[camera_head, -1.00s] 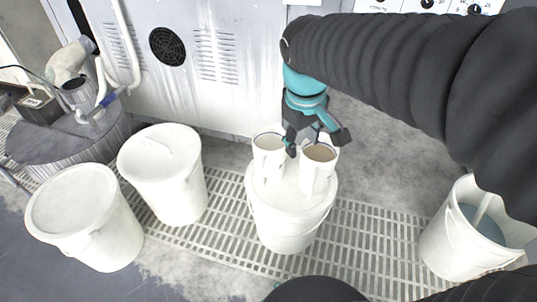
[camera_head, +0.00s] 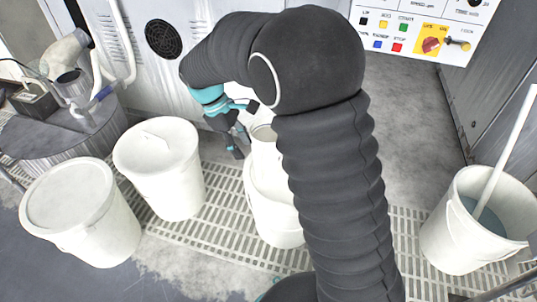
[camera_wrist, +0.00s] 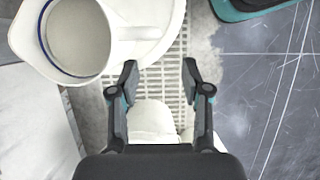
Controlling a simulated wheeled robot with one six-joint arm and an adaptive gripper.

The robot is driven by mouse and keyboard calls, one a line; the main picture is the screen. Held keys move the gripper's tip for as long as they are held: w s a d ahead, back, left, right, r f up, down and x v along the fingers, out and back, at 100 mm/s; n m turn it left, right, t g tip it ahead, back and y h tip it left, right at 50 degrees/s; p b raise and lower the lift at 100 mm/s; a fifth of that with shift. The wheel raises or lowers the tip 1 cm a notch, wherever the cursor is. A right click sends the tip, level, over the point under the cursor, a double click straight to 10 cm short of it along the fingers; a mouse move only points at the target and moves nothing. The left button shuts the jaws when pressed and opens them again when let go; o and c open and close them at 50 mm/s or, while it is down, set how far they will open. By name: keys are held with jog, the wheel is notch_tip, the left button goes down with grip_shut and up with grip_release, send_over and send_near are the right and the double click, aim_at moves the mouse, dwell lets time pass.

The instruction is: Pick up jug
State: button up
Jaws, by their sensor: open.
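A white jug (camera_head: 264,147) stands on the lidded white bucket (camera_head: 272,222) in the middle of the head view, partly hidden by my arm. In the wrist view a jug (camera_wrist: 75,38) shows from above at upper left, with a dark blue line at its rim and its handle pointing right. Which jug this is I cannot tell. My gripper (camera_head: 243,130) is just left of the visible jug in the head view. In the wrist view my gripper (camera_wrist: 160,75) is open and empty, with the jug apart from the fingers, up and left.
An open bucket (camera_head: 462,240) with bluish liquid and a stick is at right. The machine cabinet (camera_head: 130,60) stands behind, with a button panel (camera_head: 420,30). Floor grating (camera_head: 215,225) runs around the buckets.

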aim_at(257, 171)
jog(key=x, duration=0.5)
jog(key=b+x, duration=0.1)
jog(key=x, duration=0.5)
jog(key=shift+w+f, duration=0.2)
jog(key=shift+f, duration=0.05)
grip_shut()
jog(key=shift+r, duration=0.1)
